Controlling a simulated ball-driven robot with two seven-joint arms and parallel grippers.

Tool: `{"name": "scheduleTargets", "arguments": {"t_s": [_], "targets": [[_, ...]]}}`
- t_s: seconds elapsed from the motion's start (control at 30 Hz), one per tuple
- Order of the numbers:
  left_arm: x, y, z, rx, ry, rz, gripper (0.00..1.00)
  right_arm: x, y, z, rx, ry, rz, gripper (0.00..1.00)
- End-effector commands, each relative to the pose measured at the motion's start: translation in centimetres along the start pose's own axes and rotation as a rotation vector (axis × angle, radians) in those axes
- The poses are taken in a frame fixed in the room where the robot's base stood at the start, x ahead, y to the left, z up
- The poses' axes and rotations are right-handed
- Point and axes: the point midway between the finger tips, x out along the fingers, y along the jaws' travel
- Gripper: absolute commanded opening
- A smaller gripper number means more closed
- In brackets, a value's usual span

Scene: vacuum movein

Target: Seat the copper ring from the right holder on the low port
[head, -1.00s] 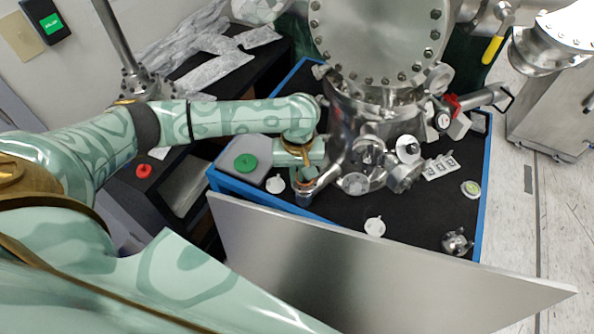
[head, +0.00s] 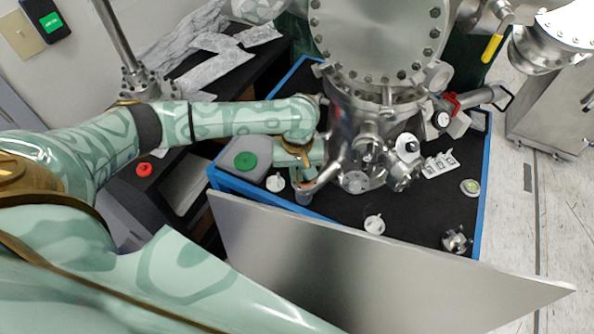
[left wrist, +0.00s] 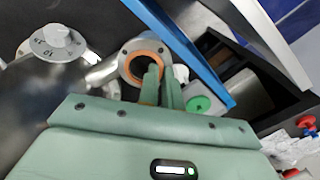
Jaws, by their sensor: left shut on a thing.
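The low port (left wrist: 127,67) is a round steel flange with bolt holes, facing up at the chamber's lower left side. The copper ring (left wrist: 153,53) shows as an orange-brown band inside the flange's face. My left gripper (left wrist: 158,75) has its green fingers shut on the ring at the port, and they cover part of it. Whether the ring lies flat there I cannot tell. In the head view my left gripper (head: 302,182) is beside the chamber, and the ring is mostly hidden. A white holder (head: 374,225) with a knob stands to the right on the black bench top. My right gripper is out of view.
Another white holder (head: 275,183) and a grey case with a green disc (head: 245,160) are at the left. The steel chamber (head: 350,125) rises close behind the gripper. A grey panel (head: 370,275) stands in front. The bench has blue edges (head: 487,185).

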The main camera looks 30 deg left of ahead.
Motion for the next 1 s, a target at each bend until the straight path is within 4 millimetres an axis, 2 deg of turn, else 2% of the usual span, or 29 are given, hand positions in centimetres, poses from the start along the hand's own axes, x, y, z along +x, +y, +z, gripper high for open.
{"name": "scheduleTargets", "arguments": {"t_s": [0.03, 0.1, 0.13, 0.57, 0.67, 0.9, 1.0], "targets": [[0.2, -0.1, 0.1, 0.0, -0.003, -0.003, 0.09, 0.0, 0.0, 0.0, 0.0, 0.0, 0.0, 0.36], [0.2, -0.1, 0.1, 0.0, -0.003, -0.003, 0.28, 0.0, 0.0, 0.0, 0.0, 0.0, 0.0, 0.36], [0.2, -0.1, 0.1, 0.0, -0.003, -0.004, 0.32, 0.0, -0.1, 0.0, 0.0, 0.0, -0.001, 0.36], [0.2, -0.3, 0.1, 0.0, -0.003, -0.008, 0.32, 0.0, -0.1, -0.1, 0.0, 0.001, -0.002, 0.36], [-0.9, -0.2, 0.1, -0.001, -0.001, -0.005, 0.32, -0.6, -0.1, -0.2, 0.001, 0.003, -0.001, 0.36], [-5.6, 0.1, 0.0, 0.001, 0.001, 0.0, 0.32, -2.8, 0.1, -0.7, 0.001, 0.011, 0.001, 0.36], [-6.9, 0.1, 0.0, 0.002, 0.001, 0.0, 0.32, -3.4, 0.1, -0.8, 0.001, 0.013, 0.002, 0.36]]}}
